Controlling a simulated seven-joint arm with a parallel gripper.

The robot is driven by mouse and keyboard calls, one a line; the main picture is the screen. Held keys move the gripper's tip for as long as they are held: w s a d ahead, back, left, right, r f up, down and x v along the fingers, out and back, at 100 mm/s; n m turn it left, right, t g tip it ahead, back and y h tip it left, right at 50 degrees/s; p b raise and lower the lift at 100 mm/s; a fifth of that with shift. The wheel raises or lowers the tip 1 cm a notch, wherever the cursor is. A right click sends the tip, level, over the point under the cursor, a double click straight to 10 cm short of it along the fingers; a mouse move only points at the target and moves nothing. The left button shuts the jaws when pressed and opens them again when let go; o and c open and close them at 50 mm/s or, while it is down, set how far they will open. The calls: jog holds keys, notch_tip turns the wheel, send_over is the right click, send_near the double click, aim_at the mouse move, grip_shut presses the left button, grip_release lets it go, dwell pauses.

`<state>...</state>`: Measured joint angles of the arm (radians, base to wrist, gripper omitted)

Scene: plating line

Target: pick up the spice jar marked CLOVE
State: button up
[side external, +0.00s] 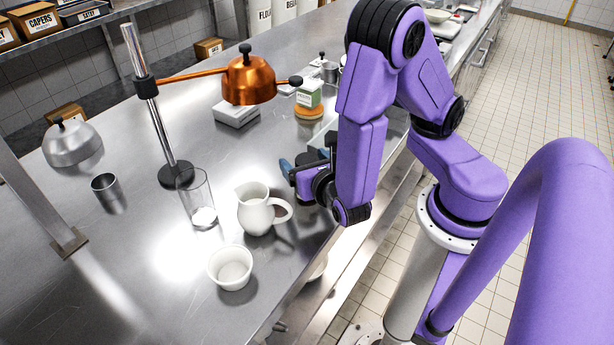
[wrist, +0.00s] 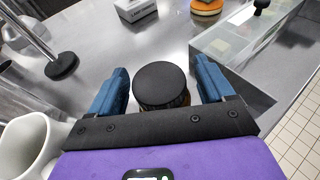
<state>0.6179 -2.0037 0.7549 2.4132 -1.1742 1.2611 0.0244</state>
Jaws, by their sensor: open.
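A jar with a round black lid (wrist: 160,83) stands between the fingers of my gripper (wrist: 161,68) in the wrist view. Only the lid and a strip of dark, brownish body below it show, and no label is visible, so I cannot tell whether it is the CLOVE jar. The blue fingers are open on either side, with a visible gap at each side of the lid. In the side view my gripper (side external: 291,166) is low over the steel counter near its front edge, and this jar is hidden there.
A white pitcher (side external: 257,210), white bowl (side external: 230,267) and glass (side external: 196,200) stand left of my gripper. A lamp stand (side external: 175,174) carries a copper shade (side external: 248,80).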

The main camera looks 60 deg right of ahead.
jog(key=shift+w+d+f, duration=0.15)
jog(key=shift+w+d, duration=0.15)
jog(key=shift+w, duration=0.15)
jog(key=shift+c, duration=0.3)
jog(key=c, duration=1.2)
jog(key=shift+o, duration=0.2)
jog(key=shift+r, duration=5)
